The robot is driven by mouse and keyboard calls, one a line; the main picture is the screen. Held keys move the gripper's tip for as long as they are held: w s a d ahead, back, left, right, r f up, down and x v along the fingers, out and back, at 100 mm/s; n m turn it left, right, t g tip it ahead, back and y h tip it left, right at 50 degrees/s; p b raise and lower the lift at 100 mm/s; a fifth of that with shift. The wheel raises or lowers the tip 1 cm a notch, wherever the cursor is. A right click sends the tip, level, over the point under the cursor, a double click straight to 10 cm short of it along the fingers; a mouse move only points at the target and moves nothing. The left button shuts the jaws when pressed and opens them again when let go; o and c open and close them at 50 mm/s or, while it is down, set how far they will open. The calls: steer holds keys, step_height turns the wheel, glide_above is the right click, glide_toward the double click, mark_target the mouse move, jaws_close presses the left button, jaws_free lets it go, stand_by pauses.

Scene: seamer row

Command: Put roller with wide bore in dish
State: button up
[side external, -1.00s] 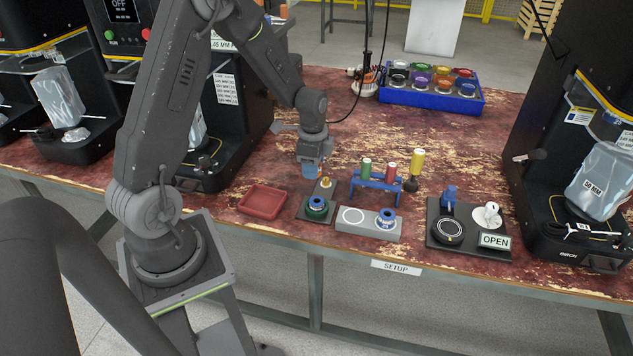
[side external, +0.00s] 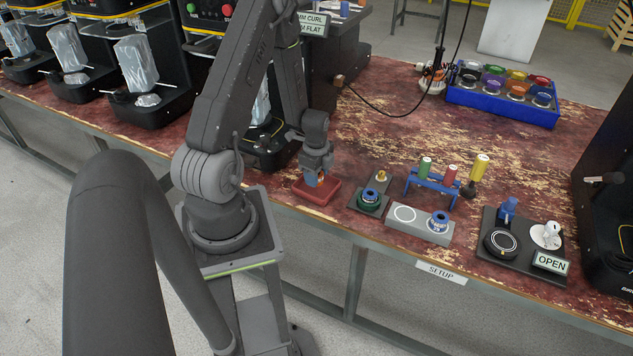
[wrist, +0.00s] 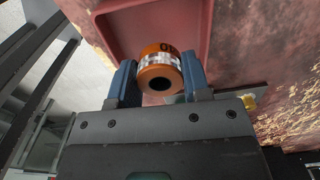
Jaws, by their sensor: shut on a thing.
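My gripper (side external: 315,178) is at the red dish (side external: 331,192), its blue fingers low over it. In the wrist view, my gripper (wrist: 159,82) is shut on an orange roller (wrist: 160,82) with a pale silvery band, dark lettering and a dark round bore in the end facing the camera. The red dish (wrist: 112,25) lies behind the roller there. I cannot tell whether the roller touches the dish floor. In the side view the fingers mostly hide the roller.
Right of the dish, a dark plate (side external: 356,206) holds a green ringed part (side external: 370,199) and a brass peg (side external: 381,177). A grey block (side external: 408,228) holds a blue ringed part (side external: 438,221). A blue rack (side external: 432,186) carries upright rollers. A blue tray (side external: 500,105) stands farther back.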

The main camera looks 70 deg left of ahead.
steer(key=shift+f, duration=1.35)
steer(key=shift+f, duration=0.15)
steer(key=o, duration=1.1)
step_height(320, 180, up, 12)
steer(key=w+d+r+n+t+y, duration=0.15)
steer(key=w+d+r, duration=0.25)
steer(key=d+r, duration=0.45)
steer(key=s+d+r+n+t, duration=0.1)
steer(key=s+d+r+n, duration=0.2)
steer(key=d+r, duration=0.2)
steer(key=s+d+r+n+t+h, duration=0.1)
steer(key=s+d+r+n, duration=0.1)
steer(key=d+r, duration=0.4)
steer(key=s+d+r+n+t, duration=0.2)
steer(key=s+d+r+n, duration=0.1)
steer(key=d, duration=0.4)
steer(key=shift+s+d+r+n+h, duration=0.1)
steer(key=shift+s+r+n+h, duration=0.15)
steer(key=shift+r, duration=0.35)
steer(key=shift+s+d+r+n, duration=0.1)
steer(key=shift+s+r, duration=0.25)
steer(key=shift+r, duration=0.25)
